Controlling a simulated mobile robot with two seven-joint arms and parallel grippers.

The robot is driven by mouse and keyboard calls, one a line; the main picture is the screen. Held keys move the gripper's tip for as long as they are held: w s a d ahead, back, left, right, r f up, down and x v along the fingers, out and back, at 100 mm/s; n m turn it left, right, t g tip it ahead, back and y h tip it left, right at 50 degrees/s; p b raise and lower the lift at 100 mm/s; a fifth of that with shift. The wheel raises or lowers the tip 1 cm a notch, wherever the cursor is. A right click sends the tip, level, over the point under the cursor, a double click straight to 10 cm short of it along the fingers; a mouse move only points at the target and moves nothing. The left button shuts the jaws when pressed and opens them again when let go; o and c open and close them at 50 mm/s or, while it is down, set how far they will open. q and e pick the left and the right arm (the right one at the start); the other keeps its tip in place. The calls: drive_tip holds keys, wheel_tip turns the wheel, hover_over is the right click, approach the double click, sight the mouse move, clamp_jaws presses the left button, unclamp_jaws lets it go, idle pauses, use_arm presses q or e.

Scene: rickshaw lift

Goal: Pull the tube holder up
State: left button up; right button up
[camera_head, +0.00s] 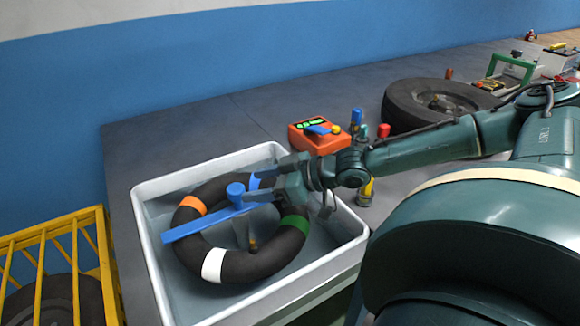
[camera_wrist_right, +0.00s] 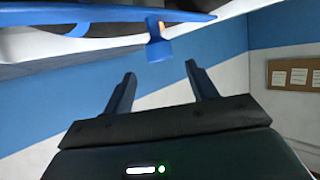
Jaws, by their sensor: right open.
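The tube sits in a white basin (camera_head: 152,262). My right gripper (camera_head: 252,185) comes in from the right, just beside the knob. In the right wrist view the right gripper (camera_wrist_right: 161,72) has its fingers apart, and the blue knob (camera_wrist_right: 158,48) shows just beyond the fingertips, between them. Nothing is seen gripped. My left gripper does not show.
An orange box (camera_head: 314,143) and several small coloured bottles stand on the grey table (camera_head: 195,130) behind the basin. A black tyre (camera_head: 437,105) lies farther right. A yellow metal rack (camera_head: 62,250) stands at the left. A blue and white wall runs behind.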

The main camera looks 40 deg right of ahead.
drive_tip(key=v, duration=0.6)
drive_tip(key=shift+s, duration=0.3)
drive_tip(key=shift+d+r, duration=0.1)
drive_tip(key=shift+d, duration=0.05)
